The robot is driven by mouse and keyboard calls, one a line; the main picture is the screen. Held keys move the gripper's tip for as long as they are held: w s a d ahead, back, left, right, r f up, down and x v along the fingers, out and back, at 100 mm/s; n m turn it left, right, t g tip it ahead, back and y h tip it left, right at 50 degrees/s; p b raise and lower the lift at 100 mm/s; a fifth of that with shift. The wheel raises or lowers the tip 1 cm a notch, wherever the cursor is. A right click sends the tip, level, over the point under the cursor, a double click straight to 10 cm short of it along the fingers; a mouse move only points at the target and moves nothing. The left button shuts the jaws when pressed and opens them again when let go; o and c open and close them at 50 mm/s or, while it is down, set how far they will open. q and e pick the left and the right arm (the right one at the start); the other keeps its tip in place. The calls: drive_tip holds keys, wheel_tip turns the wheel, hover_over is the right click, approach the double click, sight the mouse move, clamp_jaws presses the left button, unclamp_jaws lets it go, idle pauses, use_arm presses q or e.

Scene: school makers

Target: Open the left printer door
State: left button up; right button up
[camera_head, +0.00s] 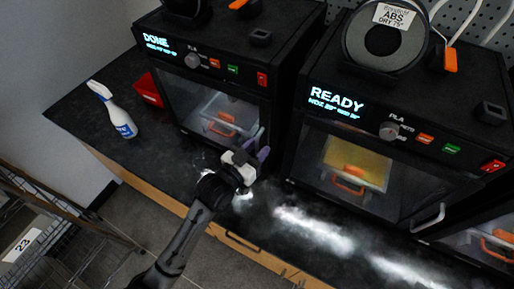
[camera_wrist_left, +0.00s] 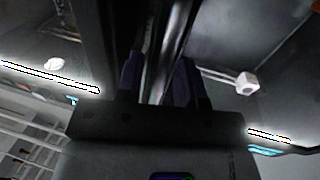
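The left printer (camera_head: 280,42) is a black box whose display reads DONE. Its clear front door (camera_head: 200,100) looks shut, with an orange-and-white print visible behind it. My left gripper (camera_head: 257,147) is at the lower right corner of this door. Its two purple fingers stand apart. In the left wrist view the fingers (camera_wrist_left: 160,82) stand on either side of a shiny grey bar, which looks like the door handle; contact cannot be made out. The handle is hidden by the gripper in the head view. My right gripper is not in view.
The right printer (camera_head: 345,100) reads READY and has a silver handle (camera_head: 428,218) at its lower right. A white spray bottle (camera_head: 113,110) and a red box (camera_head: 147,90) stand left of the left printer. The black worktop (camera_head: 165,165) is clear before the left door.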

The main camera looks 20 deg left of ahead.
use_arm(q)
clamp_jaws()
idle(0.4)
drive_tip(key=shift+s, duration=0.1)
